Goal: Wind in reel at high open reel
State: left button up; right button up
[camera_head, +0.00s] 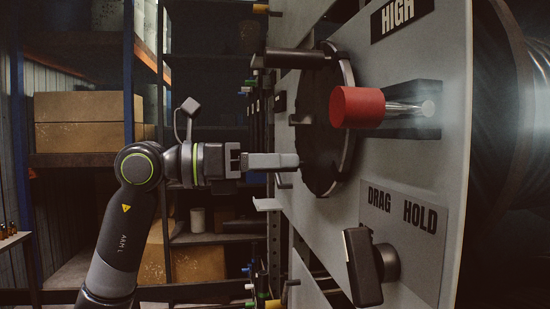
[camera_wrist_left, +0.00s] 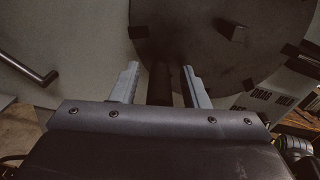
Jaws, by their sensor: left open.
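A dark round reel disc (camera_head: 325,135) stands upright on the grey panel under the HIGH label (camera_head: 400,14). A dark cylindrical grip (camera_head: 295,58) sticks out from its upper rim. My left gripper (camera_head: 296,161) points right at the disc, lower than that grip in the head view. In the left wrist view its fingers (camera_wrist_left: 161,85) are apart, with a dark bar (camera_wrist_left: 159,84) between them and the disc (camera_wrist_left: 205,35) beyond. I cannot tell whether the fingers touch the bar. My right gripper is not in view.
A red knob (camera_head: 357,107) on a metal rod juts from the panel beside the disc. Below are a DRAG HOLD label (camera_head: 405,218) and a black turn handle (camera_head: 362,267). Shelves with cardboard boxes (camera_head: 88,106) stand behind my left arm.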

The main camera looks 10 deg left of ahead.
pick_arm(q)
jog(key=shift+c, duration=0.3)
grip_shut()
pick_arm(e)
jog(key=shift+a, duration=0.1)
